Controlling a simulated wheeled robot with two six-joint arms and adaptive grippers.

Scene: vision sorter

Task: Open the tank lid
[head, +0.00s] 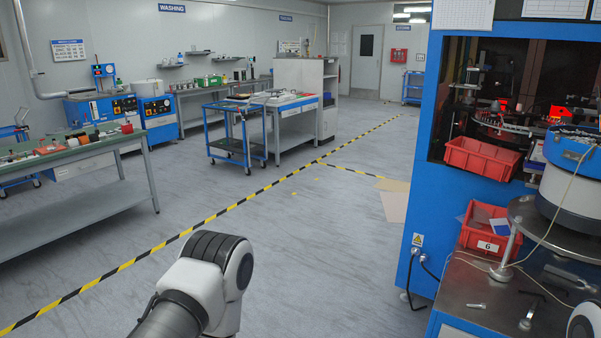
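No tank lid can be made out for certain. Under the WASHING sign at the back left, a blue and white unit with a pale rounded top (148,88) stands beside a blue machine (101,108); I cannot tell whether either is the tank. They are far off across the floor. Neither gripper is in view.
A blue sorter machine (423,140) with red bins (481,157) stands close on the right. A workbench (75,205) stands at left, a blue cart (228,152) mid-room. Yellow-black floor tape (205,222) crosses open floor. Cardboard sheets (393,206) lie by the sorter.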

